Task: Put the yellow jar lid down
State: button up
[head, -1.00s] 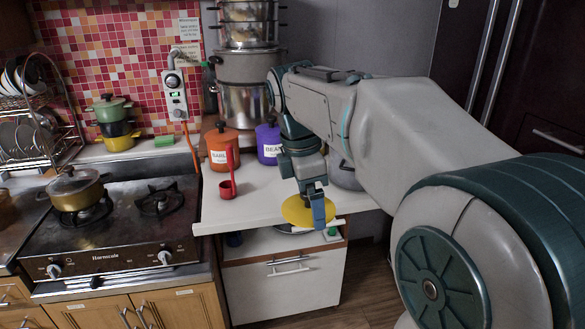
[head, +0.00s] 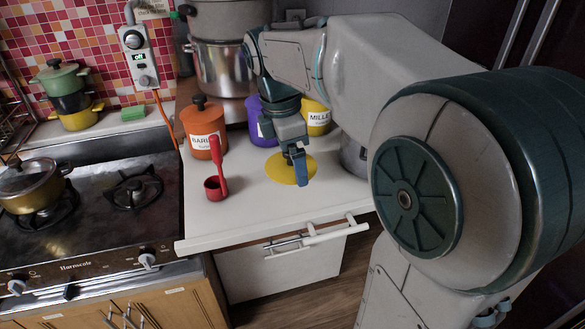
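The yellow jar lid (head: 279,172) is a flat disc, lying level at or just above the white counter (head: 235,220). I cannot tell whether it touches the surface. My gripper (head: 299,172) points down at the lid's right part, and its blue fingers look shut on it. The near finger hides part of the lid, and the grip point itself is not clearly seen.
Behind the lid stand an orange canister (head: 205,128), a purple canister (head: 258,125) and a yellow canister (head: 317,118). A red ladle-like cup (head: 216,185) stands left. A stove (head: 90,215) is further left. The counter's front is clear.

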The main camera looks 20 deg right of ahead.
aim_at(290, 167)
jog(key=shift+f, duration=2.8)
jog(key=shift+f, duration=0.2)
jog(key=o, duration=0.6)
jog(key=shift+o, duration=0.2)
jog(key=r, duration=0.4)
jog(key=a+r, duration=0.1)
jog(key=r, duration=0.7)
jog(key=shift+a+r, duration=0.15)
jog(key=shift+a, duration=0.25)
